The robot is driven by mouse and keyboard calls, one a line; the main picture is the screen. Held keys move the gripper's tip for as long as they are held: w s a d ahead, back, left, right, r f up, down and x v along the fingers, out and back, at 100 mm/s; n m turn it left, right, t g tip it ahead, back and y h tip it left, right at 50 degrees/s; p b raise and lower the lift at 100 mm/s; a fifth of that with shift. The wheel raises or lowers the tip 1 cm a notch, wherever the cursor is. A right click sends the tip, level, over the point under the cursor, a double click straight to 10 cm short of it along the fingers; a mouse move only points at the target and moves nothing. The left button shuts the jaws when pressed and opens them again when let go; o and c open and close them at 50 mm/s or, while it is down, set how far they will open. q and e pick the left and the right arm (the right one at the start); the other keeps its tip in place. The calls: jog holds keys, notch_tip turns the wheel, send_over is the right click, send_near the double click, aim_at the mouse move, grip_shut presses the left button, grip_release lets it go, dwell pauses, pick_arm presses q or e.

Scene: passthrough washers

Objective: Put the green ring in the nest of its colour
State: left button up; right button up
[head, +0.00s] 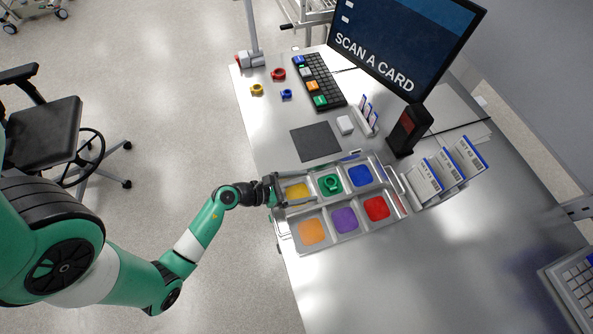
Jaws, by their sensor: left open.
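The green ring (331,184) lies in the green nest (324,191) of the grey tray (325,237), in the back row between the yellow nest (300,190) and the blue nest (360,175). My left gripper (297,189) is over the yellow nest at the tray's left side. Its fingers are apart and empty, and they are beside the green ring, not around it. My right gripper is not in view.
Red (278,74), yellow (257,89) and blue (286,94) rings lie by the keyboard (320,82). Orange, purple and red nests fill the tray's front row.

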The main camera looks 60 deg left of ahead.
pick_arm(q)
jog(key=shift+v, duration=1.5)
jog(key=shift+w, duration=0.1)
